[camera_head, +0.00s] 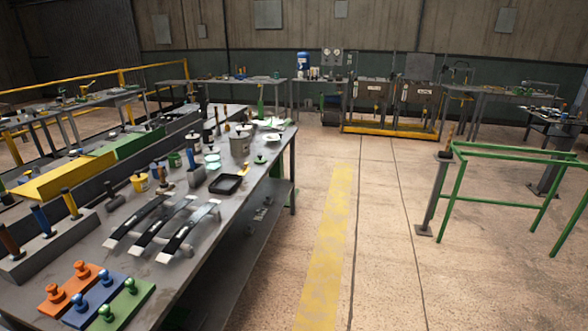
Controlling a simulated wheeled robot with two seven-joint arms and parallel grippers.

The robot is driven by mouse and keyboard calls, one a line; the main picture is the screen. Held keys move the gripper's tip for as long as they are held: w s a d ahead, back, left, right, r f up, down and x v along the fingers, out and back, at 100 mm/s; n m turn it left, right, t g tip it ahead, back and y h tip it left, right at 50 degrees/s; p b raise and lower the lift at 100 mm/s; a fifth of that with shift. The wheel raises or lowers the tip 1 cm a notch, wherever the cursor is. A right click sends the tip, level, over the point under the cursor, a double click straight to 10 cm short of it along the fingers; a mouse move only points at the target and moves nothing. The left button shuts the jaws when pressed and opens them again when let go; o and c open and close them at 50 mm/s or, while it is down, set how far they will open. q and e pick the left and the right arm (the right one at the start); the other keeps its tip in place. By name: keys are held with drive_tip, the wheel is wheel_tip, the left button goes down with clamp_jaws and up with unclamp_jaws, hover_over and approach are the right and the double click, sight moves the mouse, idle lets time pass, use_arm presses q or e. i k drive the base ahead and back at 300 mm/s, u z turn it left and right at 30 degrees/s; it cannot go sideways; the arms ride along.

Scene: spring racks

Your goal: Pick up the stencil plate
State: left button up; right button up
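I cannot make out for certain which thing is the stencil plate. Flat plates with knobs lie at the near left end of the workbench (190,270): an orange plate (88,273), a blue plate (110,284) and a green plate (140,293). Farther back on the bench lies a black, shallow rectangular tray or frame (226,184). Neither of my grippers is in view, so nothing is seen held.
Several dark curved springs (163,225) lie mid-bench. A green frame (510,205) stands right. The floor with a yellow stripe (328,250) is clear beside the bench.

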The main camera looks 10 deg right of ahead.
sight(244, 171)
drive_tip(key=z, duration=1.1)
drive_tip(key=i, duration=3.65)
drive_tip(key=u, duration=3.8)
